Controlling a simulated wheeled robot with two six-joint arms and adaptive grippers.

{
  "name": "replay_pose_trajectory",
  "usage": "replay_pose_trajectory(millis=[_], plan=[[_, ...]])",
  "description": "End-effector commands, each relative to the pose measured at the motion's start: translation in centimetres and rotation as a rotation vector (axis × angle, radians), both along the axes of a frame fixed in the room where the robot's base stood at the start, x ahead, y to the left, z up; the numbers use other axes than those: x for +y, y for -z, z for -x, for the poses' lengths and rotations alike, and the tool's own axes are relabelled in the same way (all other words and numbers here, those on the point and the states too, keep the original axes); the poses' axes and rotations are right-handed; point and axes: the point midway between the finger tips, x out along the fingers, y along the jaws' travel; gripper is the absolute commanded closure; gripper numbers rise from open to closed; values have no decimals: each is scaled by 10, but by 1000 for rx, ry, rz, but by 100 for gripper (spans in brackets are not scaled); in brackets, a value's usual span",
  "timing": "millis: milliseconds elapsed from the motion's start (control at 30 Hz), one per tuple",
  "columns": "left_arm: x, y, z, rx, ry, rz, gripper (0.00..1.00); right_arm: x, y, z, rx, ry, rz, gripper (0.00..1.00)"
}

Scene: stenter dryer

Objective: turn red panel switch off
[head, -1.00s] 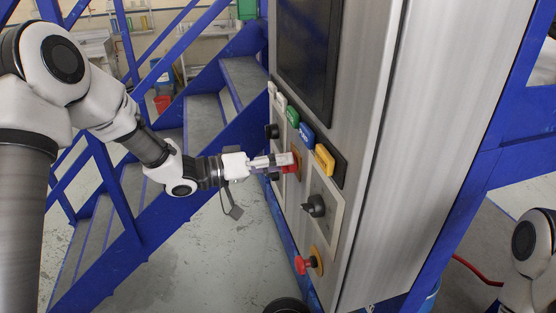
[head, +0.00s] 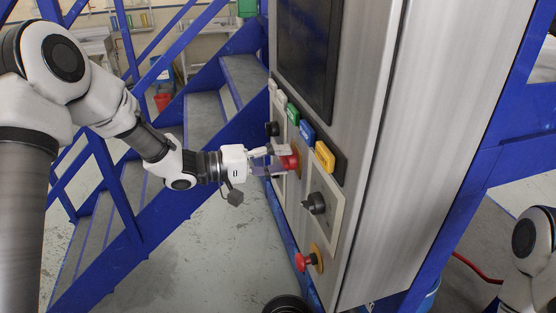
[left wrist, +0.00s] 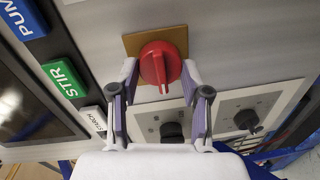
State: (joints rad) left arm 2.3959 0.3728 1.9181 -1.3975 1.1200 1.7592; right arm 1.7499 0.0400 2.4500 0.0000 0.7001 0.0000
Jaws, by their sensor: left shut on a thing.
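The red panel switch (head: 290,162) is a round red knob with a raised grip bar on a yellow-brown square plate, on the steel cabinet front. In the left wrist view the red switch (left wrist: 160,62) has its bar running roughly up and down the picture. My left gripper (head: 282,160) is at the switch. Exact finger contact is partly hidden. My right gripper is out of view; only part of my right arm shows at the lower right.
Below the switch are a black rotary knob (head: 315,203) and a red mushroom button (head: 302,262). A row of coloured buttons, including a yellow one (head: 325,157), runs above it beneath the dark screen (head: 305,55). Blue stairs (head: 205,120) stand behind my left arm.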

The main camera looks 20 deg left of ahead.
Motion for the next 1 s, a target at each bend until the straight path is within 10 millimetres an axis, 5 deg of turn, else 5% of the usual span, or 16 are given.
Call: replay_pose_trajectory(millis=[300, 333, 400, 767, 1000], plan=[[1, -3, -1, -4, -2, 4, 88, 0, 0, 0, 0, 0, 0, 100], [1, -3, -1, -4, -2, 4, 46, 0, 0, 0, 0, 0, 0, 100], [1, -3, -1, -3, -2, 3, 27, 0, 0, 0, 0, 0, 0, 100], [4, -2, 2, -2, -1, 3, 27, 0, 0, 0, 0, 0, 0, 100], [43, -7, 27, -3, -7, 9, 27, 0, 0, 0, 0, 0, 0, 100]])
